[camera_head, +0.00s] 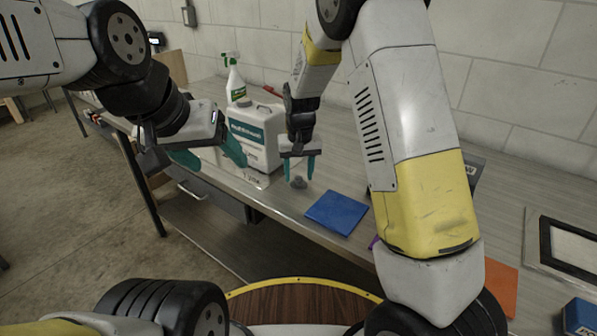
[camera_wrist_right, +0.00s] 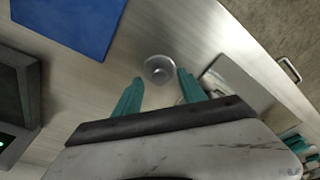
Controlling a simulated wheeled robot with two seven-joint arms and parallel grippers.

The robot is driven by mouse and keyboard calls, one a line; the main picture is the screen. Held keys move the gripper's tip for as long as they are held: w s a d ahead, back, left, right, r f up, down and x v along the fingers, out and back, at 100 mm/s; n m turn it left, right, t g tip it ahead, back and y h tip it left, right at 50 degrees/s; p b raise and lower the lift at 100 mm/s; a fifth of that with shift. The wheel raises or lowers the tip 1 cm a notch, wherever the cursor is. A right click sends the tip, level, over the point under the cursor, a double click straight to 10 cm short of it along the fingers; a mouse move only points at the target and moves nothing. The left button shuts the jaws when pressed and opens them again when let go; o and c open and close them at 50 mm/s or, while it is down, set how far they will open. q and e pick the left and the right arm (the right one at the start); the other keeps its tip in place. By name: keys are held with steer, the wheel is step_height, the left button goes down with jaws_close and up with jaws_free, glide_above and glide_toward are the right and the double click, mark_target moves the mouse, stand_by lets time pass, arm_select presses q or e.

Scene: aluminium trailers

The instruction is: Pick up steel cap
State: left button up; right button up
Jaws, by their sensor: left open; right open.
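A small round steel cap (camera_head: 298,182) sits on the grey workbench (camera_head: 276,205), left of the blue cloth. In the right wrist view the steel cap (camera_wrist_right: 159,70) lies just beyond the fingertips, close to the right finger. My right gripper (camera_head: 300,180) points down at the cap, its teal fingers open on either side of it in the head view. It also shows in the right wrist view (camera_wrist_right: 161,78), open and empty. My left gripper (camera_head: 208,158) is open and empty near the bench's front edge, left of the white jug.
A white jug (camera_head: 256,135) and a green-topped spray bottle (camera_head: 235,82) stand behind the grippers. A folded blue cloth (camera_head: 337,212) lies right of the cap. An orange sheet (camera_head: 500,286) and a framed panel (camera_head: 570,248) lie far right.

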steer(key=shift+f, duration=0.3)
jaws_close()
steer(key=shift+r, duration=0.1)
